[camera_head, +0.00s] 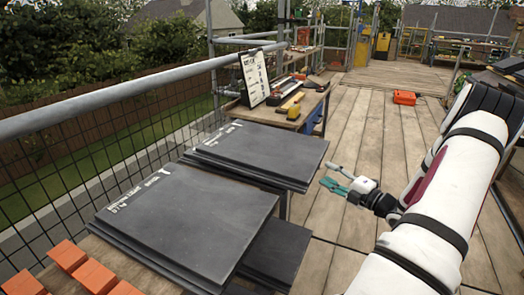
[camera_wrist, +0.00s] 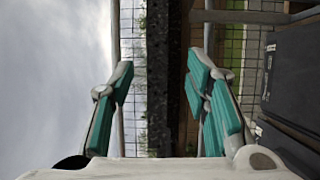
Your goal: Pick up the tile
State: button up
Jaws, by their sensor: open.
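Dark grey slate tiles lie flat in two stacks in the head view. The nearer stack (camera_head: 190,222) has white print along its left edge, and the farther stack (camera_head: 262,150) lies just behind it. My gripper (camera_head: 328,176) has teal finger pads and is to the right of the farther stack, apart from it. In the wrist view my gripper (camera_wrist: 162,70) is open with nothing between the fingers. Dark tiles (camera_wrist: 295,85) show at that view's right edge, beyond the right finger.
Orange blocks (camera_head: 95,276) lie at the near left. A workbench (camera_head: 285,117) with tools and a sign board (camera_head: 254,77) stands behind the stacks. A metal railing (camera_head: 120,92) with mesh runs along the left. Wooden decking (camera_head: 375,130) is open to the right; an orange case (camera_head: 404,97) sits on it.

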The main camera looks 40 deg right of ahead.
aim_at(311, 162)
jog(key=w, duration=0.2)
jog(key=w+b, duration=0.1)
jog(key=w, duration=0.2)
jog(key=w+b, duration=0.1)
jog(key=w, duration=0.2)
jog(key=shift+w+d+r, duration=0.1)
jog(key=shift+w+r, duration=0.1)
jog(key=shift+r, duration=0.1)
grip_shut()
jog(key=shift+r, duration=0.1)
